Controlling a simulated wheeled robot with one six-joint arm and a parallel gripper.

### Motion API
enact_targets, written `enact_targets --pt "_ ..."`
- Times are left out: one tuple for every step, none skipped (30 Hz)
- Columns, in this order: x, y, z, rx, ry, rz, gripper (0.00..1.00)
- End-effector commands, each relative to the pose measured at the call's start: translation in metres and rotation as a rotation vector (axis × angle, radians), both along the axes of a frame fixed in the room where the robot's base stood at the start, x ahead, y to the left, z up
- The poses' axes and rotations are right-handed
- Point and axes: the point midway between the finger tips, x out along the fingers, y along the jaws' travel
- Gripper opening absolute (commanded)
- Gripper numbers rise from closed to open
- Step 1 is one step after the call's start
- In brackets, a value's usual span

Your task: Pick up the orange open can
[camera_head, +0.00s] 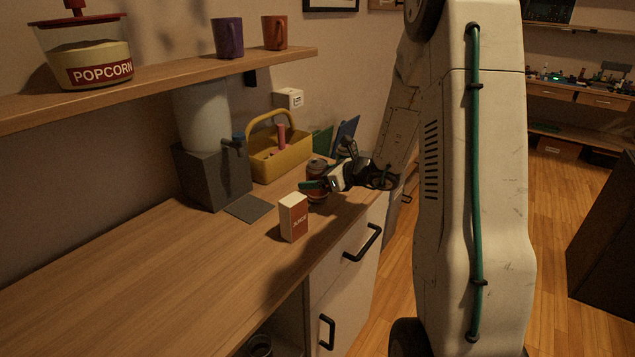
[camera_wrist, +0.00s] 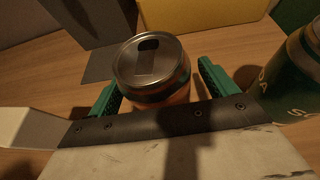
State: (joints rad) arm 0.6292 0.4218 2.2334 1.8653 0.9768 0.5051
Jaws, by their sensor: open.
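The orange open can (camera_wrist: 153,72) stands upright in the wrist view, its silver top showing a dark open mouth hole. It is between the two green fingers of my gripper (camera_wrist: 155,80), which are spread on either side of it. Whether either finger touches it I cannot tell. The dark gripper bar hides the can's lower part. In the head view the can (camera_head: 317,169) stands near the counter's front edge, partly covered by my gripper (camera_head: 313,185).
A green can (camera_wrist: 290,80) stands close at the right in the wrist view. A juice box (camera_head: 293,218) stands in front of the orange can on the counter (camera_head: 180,270). A yellow caddy (camera_head: 280,157) and a grey dispenser (camera_head: 212,175) are behind. The counter's left part is clear.

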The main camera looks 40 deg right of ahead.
Motion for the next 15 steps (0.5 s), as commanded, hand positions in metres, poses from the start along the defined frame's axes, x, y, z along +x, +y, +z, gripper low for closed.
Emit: enact_targets --pt "0.0005 0.0005 -0.0002 0.0 0.0 0.0 0.85" --pt "0.0005 0.0007 -0.0001 0.0 0.0 0.001 0.85" --pt "0.0004 0.0009 -0.0001 0.0 0.0 0.001 0.85" --pt "0.0004 0.0011 -0.0001 0.0 0.0 0.001 0.85" --pt "0.0004 0.0012 0.0 0.0 0.0 0.001 0.85" --pt "0.0004 0.0014 -0.0001 0.0 0.0 0.002 0.76" --pt "0.0005 0.0015 -0.0001 0.0 0.0 0.002 0.68" --pt "0.0004 0.0016 -0.0001 0.0 0.0 0.002 0.6" --pt "0.0004 0.0017 -0.0001 0.0 0.0 0.002 0.49" --pt "0.0004 0.0017 -0.0001 0.0 0.0 0.002 0.4" --pt "0.0004 0.0018 -0.0001 0.0 0.0 0.002 0.37" --pt "0.0004 0.0018 -0.0001 0.0 0.0 0.002 0.37" --pt "0.0004 0.0018 0.0 0.0 0.0 0.002 0.37" --pt "0.0004 0.0018 -0.0001 0.0 0.0 0.003 0.37" --pt "0.0004 0.0018 0.0 0.0 0.0 0.003 0.37"
